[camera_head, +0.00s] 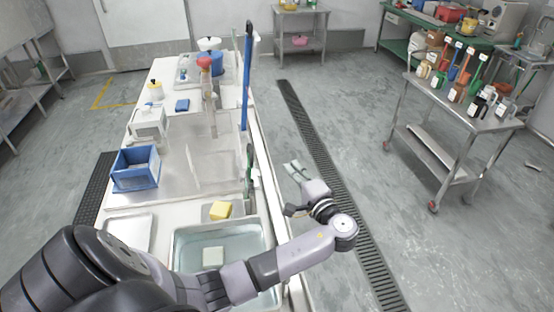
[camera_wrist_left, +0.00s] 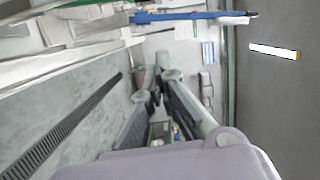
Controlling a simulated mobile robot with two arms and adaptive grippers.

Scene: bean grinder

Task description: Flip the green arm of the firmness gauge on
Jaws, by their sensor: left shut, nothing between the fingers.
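A narrow dark green part (camera_head: 250,165) stands upright at the right edge of the long work table in the head view. It may be the gauge's green arm, but it is too small to tell its position or the gauge's body. My left gripper (camera_head: 293,172) is to the right of it, over the floor beyond the table edge, apart from it. The left gripper's fingers also show in the left wrist view (camera_wrist_left: 160,82), shut and empty. My right gripper is not in view.
A tall blue pole (camera_head: 246,80) rises at the table's right edge. The table carries a blue crate (camera_head: 136,168), a yellow sponge (camera_head: 220,210) and a water basin (camera_head: 182,240). A steel cart (camera_head: 440,100) with bottles stands at right. Floor between is clear.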

